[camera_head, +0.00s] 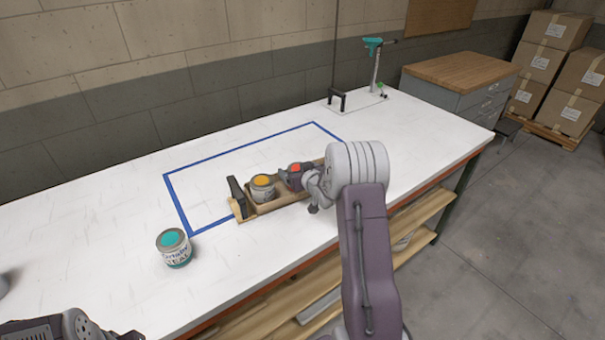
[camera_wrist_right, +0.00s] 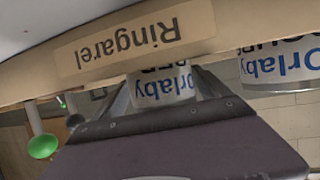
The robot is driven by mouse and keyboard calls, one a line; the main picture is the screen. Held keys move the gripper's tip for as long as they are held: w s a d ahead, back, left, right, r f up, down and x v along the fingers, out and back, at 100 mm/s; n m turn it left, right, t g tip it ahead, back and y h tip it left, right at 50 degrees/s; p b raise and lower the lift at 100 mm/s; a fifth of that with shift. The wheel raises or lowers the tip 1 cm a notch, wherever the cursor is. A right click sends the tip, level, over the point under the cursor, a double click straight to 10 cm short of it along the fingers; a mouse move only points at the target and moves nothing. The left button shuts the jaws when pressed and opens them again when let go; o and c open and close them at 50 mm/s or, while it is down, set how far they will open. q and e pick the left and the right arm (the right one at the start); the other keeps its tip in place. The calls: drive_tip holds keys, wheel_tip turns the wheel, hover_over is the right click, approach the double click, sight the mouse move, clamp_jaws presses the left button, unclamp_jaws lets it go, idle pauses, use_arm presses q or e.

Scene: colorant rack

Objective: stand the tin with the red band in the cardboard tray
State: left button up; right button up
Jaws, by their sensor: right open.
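In the head view the tin with the red top (camera_head: 296,167) is in the cardboard tray (camera_head: 279,203), to the right of a tin with a yellow-orange top (camera_head: 262,187). My right gripper (camera_head: 295,177) is at the red-topped tin and partly covers it. In the right wrist view a tin lettered "Orlaby" (camera_wrist_right: 162,86) shows between the open fingers (camera_wrist_right: 165,95), behind the tray's labelled wall (camera_wrist_right: 235,25). The tin's base is hidden, so I cannot tell whether it rests on the tray floor. My left gripper (camera_head: 126,336) is at the bottom left edge, mostly cut off.
A tin with a teal top (camera_head: 174,248) stands on the white table (camera_head: 110,240), left of the tray. Blue tape (camera_head: 240,145) outlines an area around the tray. A black-handled stand (camera_head: 345,103) is at the back. The left of the table is mostly clear.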

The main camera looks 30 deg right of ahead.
use_arm(q)
drive_tip(key=shift+r, duration=0.3)
use_arm(e)
drive_tip(key=v, duration=1.2)
drive_tip(key=shift+r, duration=0.15)
drive_tip(key=shift+a, duration=0.1)
drive_tip(key=w+a+r+n+y+p, duration=0.1)
drive_tip(key=a+r+n+y+p, duration=0.45)
drive_tip(key=a, duration=0.85)
use_arm(q)
wheel_tip(320, 180, up, 5)
drive_tip(key=shift+r+b, duration=0.15)
drive_tip(key=shift+b, duration=0.15)
use_arm(e)
drive_tip(key=s+a+f+m+g+h, duration=0.1)
drive_tip(key=s+f+g, duration=0.2)
drive_tip(key=s, duration=0.4)
drive_tip(key=s+a+f+m+g+h, duration=0.1)
drive_tip(key=s+f+g, duration=0.2)
drive_tip(key=s+g, duration=0.2)
drive_tip(key=s+a+f+m+g+h, duration=0.1)
drive_tip(key=s+f+g, duration=0.3)
drive_tip(key=s, duration=0.7)
drive_tip(key=shift+a+m, duration=0.55)
drive_tip(key=shift+a, duration=0.05)
